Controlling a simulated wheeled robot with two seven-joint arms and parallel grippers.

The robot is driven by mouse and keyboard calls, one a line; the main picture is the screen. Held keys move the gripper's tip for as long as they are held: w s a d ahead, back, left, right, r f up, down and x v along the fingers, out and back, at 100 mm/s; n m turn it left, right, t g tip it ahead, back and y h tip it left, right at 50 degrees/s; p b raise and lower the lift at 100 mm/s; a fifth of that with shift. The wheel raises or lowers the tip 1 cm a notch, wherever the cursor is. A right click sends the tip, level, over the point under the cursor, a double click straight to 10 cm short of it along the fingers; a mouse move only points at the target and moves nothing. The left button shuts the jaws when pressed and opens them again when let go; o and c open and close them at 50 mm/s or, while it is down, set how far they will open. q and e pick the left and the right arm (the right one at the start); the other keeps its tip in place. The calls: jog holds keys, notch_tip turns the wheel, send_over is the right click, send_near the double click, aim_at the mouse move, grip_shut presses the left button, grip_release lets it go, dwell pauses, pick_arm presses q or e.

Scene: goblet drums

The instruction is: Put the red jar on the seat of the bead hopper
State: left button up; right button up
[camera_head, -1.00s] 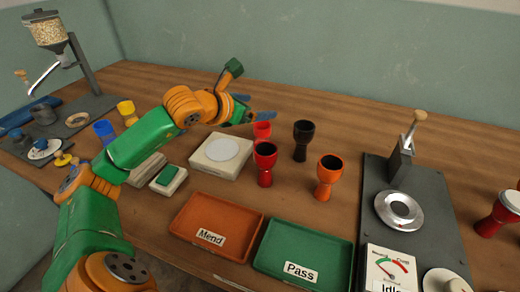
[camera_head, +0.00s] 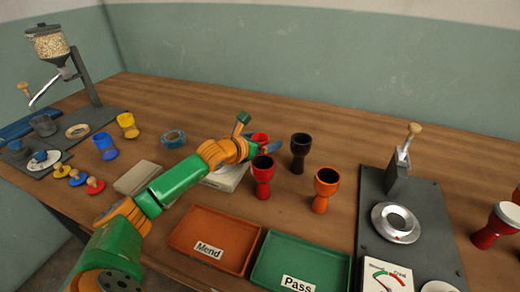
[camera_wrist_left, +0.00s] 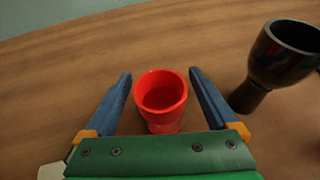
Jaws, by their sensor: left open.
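The red jar (camera_wrist_left: 162,112) stands upright on the table between the two blue fingers of my left gripper (camera_wrist_left: 160,82) in the left wrist view. The fingers are open, with a gap on each side of the jar. In the head view my left gripper (camera_head: 262,147) is low at the jar, and only the jar's upper part (camera_head: 260,138) shows. The bead hopper (camera_head: 50,46) stands at the far left, its clear bin full of beads. Its seat, a pale ring (camera_head: 77,131), lies empty on the dark base below. My right gripper is not in view.
A black goblet (camera_head: 300,150), a red goblet (camera_head: 263,178) and an orange goblet (camera_head: 322,192) stand close to my left gripper. Mend (camera_head: 206,225) and Pass (camera_head: 302,258) trays lie in front.

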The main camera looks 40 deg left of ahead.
pick_arm(q)
jog(key=shift+w+f, duration=0.2)
jog(key=shift+w, duration=0.35)
jog(key=shift+s, duration=0.1)
grip_shut()
jog(key=shift+r, duration=0.15)
